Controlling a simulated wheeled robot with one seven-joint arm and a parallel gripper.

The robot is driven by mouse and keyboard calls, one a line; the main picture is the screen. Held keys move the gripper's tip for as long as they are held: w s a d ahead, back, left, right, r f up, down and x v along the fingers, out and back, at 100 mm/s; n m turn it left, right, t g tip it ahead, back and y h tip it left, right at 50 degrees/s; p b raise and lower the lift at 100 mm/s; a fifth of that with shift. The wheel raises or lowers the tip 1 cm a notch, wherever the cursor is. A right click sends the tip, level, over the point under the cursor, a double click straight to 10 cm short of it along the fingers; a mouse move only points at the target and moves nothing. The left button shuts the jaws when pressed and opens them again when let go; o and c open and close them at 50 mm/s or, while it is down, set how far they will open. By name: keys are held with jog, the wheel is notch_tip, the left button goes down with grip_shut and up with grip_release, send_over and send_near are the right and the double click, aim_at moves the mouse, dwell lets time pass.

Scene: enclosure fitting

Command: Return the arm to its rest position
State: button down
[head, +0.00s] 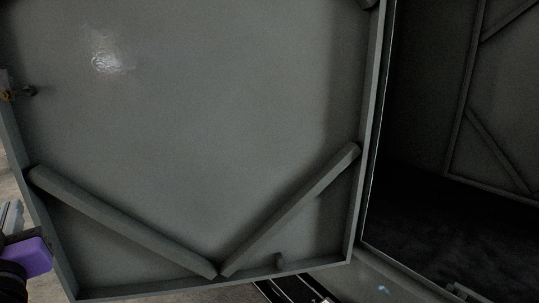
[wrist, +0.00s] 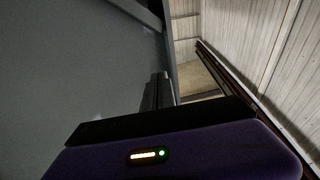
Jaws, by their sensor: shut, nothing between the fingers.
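My gripper (wrist: 158,88) shows in the wrist view with its two dark fingers together and nothing between them. Its purple housing with small lit indicators fills the bottom of that view. In the head view a purple part of my arm (head: 28,258) shows at the lower left, at the left edge of a large grey door. The fingertips cannot be made out there. In the wrist view a grey panel (wrist: 80,60) fills the left side, close beside the fingers. Whether the fingers touch it, I cannot tell.
The grey door (head: 200,140) with diagonal braces stands open across most of the head view. A small knob (head: 28,91) is near its left edge. The dark enclosure interior (head: 430,210) opens at the right. A pale ribbed wall (wrist: 245,40) is at the right of the wrist view.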

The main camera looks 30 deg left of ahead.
jog(key=w+d+f+m+t+h+p, duration=0.1)
jog(key=w+d+f+t, duration=0.15)
jog(key=d+f, duration=0.7)
jog(key=w+d+f+m+t+h+p, duration=0.15)
jog(key=w+d, duration=0.25)
jog(key=d, duration=1.3)
jog(key=w+d+f+m+t+h, duration=0.1)
jog(key=w+d+f+m+t, duration=0.2)
jog(key=d+f, duration=0.7)
jog(key=s+d+r+m+t+h+p, duration=0.1)
jog(key=d+h, duration=0.3)
jog(key=d, duration=1.1)
jog(key=s+d+f+m+h+p, duration=0.1)
jog(key=s+d+m+h, duration=0.2)
jog(key=s+d+h, duration=0.2)
jog(key=s+d+f+m+g+h+p, duration=0.1)
jog(key=s+d+m+h, duration=0.3)
jog(key=s+d, duration=0.8)
jog(key=d+h, duration=0.1)
jog(key=d, duration=0.4)
jog(key=shift+d+f+h+p, duration=0.3)
jog(key=shift+d+h+p, duration=0.05)
jog(key=shift+d, duration=0.05)
